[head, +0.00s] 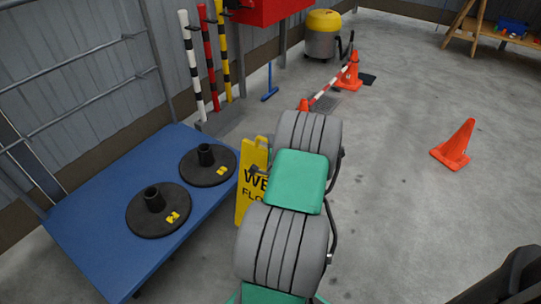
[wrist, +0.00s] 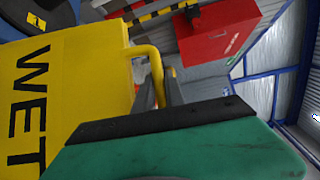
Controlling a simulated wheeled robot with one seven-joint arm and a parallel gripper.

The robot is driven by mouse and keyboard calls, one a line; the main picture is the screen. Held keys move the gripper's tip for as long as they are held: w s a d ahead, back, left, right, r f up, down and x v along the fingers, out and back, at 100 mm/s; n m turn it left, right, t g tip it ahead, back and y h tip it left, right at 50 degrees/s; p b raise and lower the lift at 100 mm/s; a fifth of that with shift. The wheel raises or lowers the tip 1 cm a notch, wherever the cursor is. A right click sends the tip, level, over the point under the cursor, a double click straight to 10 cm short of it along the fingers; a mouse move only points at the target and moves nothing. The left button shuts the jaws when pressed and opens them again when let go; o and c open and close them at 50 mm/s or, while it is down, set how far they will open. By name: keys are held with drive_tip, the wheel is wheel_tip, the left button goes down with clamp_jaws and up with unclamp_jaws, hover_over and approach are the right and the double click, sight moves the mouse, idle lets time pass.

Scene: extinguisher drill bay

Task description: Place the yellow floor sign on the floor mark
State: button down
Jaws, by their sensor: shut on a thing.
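The yellow floor sign (head: 249,190) stands upright beside the blue table, partly hidden behind my arm in the head view. Its black lettering "WET" and its yellow loop handle (wrist: 150,62) show in the wrist view. My gripper (wrist: 168,92) is shut on that handle at the top of the sign. In the head view my own arm covers most of the gripper. I cannot tell whether the sign's foot touches the floor. I cannot make out a floor mark for certain in either view.
The blue table (head: 75,238) at left holds two black round bases (head: 208,175). Striped posts (head: 191,65) and a red cabinet (head: 268,10) stand at the wall. Orange cones (head: 350,72) with a striped bar and a yellow-grey vacuum (head: 321,38) stand behind. The floor right of my arm is mostly clear.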

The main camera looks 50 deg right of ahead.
drive_tip(key=w+d+f+b, duration=0.1)
drive_tip(key=f, duration=0.2)
drive_tip(key=w+d+f+b, duration=0.1)
drive_tip(key=f+b, duration=0.1)
drive_tip(key=f, duration=0.1)
drive_tip(key=w+d+f+b, duration=0.1)
drive_tip(key=f, duration=0.2)
drive_tip(key=shift+w+d, duration=0.2)
drive_tip(key=shift+d, duration=0.15)
drive_tip(key=shift+r, duration=0.1)
drive_tip(key=c, duration=1.4)
unclamp_jaws()
drive_tip(key=shift+a, duration=0.1)
